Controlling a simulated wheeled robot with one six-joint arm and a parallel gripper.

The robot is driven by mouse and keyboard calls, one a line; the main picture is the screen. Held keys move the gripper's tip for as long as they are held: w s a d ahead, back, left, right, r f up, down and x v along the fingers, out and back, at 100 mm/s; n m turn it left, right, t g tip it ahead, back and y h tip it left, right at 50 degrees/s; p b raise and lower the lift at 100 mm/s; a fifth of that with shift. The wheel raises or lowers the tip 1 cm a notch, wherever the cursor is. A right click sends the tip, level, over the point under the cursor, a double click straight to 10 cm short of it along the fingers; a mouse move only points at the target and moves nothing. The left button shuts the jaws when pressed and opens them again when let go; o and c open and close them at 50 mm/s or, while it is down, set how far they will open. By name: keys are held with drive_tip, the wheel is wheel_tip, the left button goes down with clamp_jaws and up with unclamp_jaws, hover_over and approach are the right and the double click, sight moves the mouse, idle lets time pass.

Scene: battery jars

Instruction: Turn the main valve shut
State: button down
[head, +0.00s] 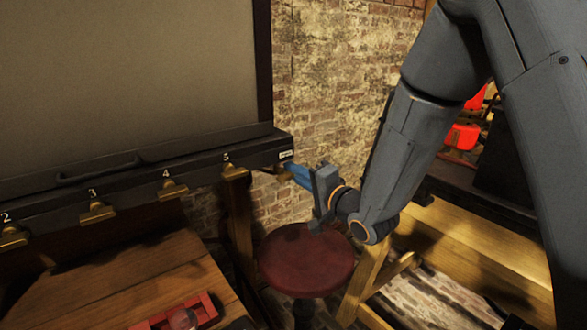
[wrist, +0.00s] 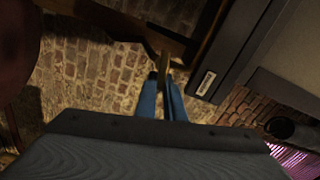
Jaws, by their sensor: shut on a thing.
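My gripper (head: 292,171) is at the right end of a long black rail, below a small pale label. Its blue fingers are shut on a narrow brass lever (head: 282,167), which I take to be the main valve. The fingers hide part of the lever in the head view. In the wrist view the brass lever (wrist: 163,64) stands between the two blue fingertips (wrist: 162,82). How far the valve is turned cannot be told.
The black rail (head: 140,178) carries brass taps (head: 173,190) numbered 2 to 5. A round red stool (head: 306,260) stands below my gripper. A wooden table (head: 110,285) with a red tray (head: 180,315) is at lower left. A brick wall (head: 335,90) is behind.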

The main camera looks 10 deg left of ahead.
drive_tip(key=shift+f+m, duration=0.25)
drive_tip(key=shift+m, duration=0.95)
drive_tip(key=shift+p, duration=0.3)
drive_tip(key=c, duration=1.9)
unclamp_jaws()
drive_tip(key=shift+o, duration=0.2)
drive_tip(key=b+v, duration=0.1)
drive_tip(key=v, duration=0.7)
drive_tip(key=shift+b, duration=0.35)
drive_tip(key=shift+w, duration=0.1)
